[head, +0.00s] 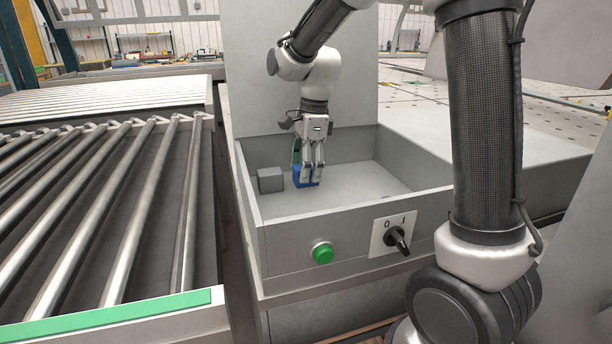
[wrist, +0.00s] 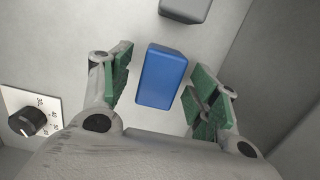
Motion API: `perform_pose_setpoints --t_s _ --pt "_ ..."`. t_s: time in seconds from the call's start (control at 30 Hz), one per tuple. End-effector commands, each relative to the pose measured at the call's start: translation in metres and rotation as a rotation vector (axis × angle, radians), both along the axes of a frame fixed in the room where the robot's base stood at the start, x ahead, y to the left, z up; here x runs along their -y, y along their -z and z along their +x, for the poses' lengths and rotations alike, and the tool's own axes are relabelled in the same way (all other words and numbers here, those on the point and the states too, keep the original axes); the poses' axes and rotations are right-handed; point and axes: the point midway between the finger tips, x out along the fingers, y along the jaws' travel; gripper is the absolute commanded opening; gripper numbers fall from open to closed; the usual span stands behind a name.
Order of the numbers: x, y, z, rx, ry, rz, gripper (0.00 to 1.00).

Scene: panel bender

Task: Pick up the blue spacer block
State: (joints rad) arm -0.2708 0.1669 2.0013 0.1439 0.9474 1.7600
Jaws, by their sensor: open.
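The blue spacer block (wrist: 162,77) lies on the floor of a shallow grey tray. In the wrist view it sits between the two green-padded fingers of my gripper (wrist: 160,95), with a visible gap on each side. In the head view the blue block (head: 299,176) is partly hidden behind the fingers of my gripper (head: 312,178), which point down into the tray. My gripper is open. From these views I cannot tell exactly how far the fingertips are above the tray floor.
A grey block (head: 270,180) lies left of the blue one; it also shows in the wrist view (wrist: 185,9). The tray walls (head: 345,222) surround both blocks. A green button (head: 323,254) and a rotary switch (head: 396,238) are on the front panel. The right part of the tray is clear.

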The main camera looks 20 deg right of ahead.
Motion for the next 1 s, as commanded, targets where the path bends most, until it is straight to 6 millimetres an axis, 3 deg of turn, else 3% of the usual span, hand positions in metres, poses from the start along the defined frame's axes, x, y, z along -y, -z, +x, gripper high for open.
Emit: perform_pose_setpoints --t_s 0.23,0.5,0.8,1.0 --pt "0.0 0.001 0.0 0.002 -0.001 0.0 0.59" --pt "0.0 0.001 0.0 0.002 -0.001 0.0 0.1" --pt "0.0 -0.002 0.001 0.003 -0.001 0.0 0.1" --pt "-0.001 -0.036 0.001 0.007 -0.001 0.001 0.1"
